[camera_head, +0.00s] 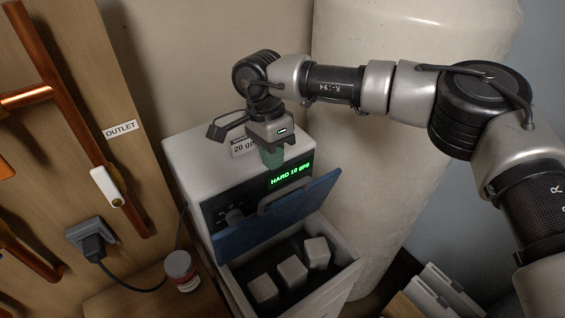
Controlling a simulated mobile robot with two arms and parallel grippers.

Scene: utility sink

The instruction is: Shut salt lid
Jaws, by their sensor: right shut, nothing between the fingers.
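The salt lid (272,222) is a blue panel with a grey handle (285,193). It stands tilted up, and the salt compartment (345,270) below it is open. Several pale blocks (292,270) lie inside the compartment. The white softener unit (205,166) has a green display reading "HARD 10 gpg". My right gripper (272,158) is shut and empty. My left gripper is not in view.
A tall cream tank (375,180) stands behind and right of the unit. Copper pipes (75,110) run along the wooden panel at left. A plug with a cable (92,245) and a small jar (183,270) are left of the unit. White boxes (440,292) sit at lower right.

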